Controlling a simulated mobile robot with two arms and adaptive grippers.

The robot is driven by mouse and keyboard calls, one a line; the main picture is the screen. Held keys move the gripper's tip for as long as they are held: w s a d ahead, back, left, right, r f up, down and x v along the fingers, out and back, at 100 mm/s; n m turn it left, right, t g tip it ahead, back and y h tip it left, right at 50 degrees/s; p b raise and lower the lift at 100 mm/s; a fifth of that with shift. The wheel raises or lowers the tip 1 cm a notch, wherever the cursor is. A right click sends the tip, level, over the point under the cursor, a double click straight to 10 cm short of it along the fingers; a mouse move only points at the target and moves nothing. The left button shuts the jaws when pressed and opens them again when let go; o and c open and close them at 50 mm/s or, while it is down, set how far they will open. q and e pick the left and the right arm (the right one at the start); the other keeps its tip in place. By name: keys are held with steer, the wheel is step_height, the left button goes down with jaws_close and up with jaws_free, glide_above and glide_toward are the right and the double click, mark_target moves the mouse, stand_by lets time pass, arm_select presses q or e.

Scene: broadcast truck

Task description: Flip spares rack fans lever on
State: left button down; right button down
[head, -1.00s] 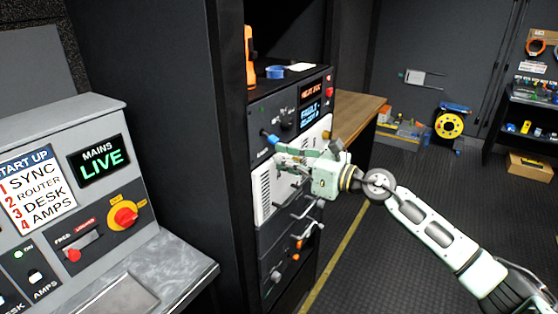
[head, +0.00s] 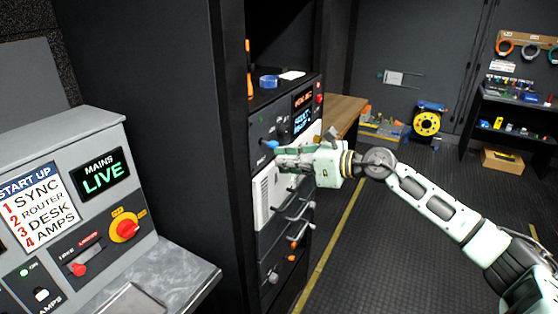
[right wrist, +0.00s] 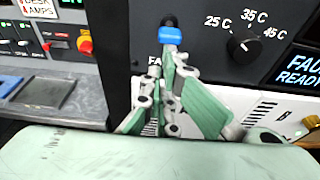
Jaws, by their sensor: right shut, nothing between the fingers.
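The fans lever with a blue tip (head: 271,144) sticks out from the upper left of the rack's black panel (head: 262,128). In the right wrist view the blue lever tip (right wrist: 170,35) hangs below its dark pivot, straight ahead of the fingertips; the label under it is mostly hidden. My right gripper (head: 278,161) is shut and empty, just below the lever. In the right wrist view its fingertips (right wrist: 169,50) meet at or right under the blue tip; I cannot tell whether they touch it. My left gripper is not in view.
A temperature knob (right wrist: 243,44) and a lit fault display (head: 302,120) sit right of the lever. Drawer handles (head: 298,204) protrude below my arm. A console (head: 75,190) stands at the left. Open floor (head: 400,220) lies to the right.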

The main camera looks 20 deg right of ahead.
steer(key=shift+s+d+r, duration=0.1)
steer(key=shift+d, duration=0.15)
step_height(320, 180, down, 4)
steer(key=b, duration=0.5)
steer(key=s+d+r+b, duration=0.3)
steer(key=s+d+r, duration=0.2)
steer(key=s+r, duration=0.1)
steer(key=shift+s+d+r, duration=0.25)
steer(key=shift+s+d, duration=0.05)
steer(key=shift+s, duration=0.3)
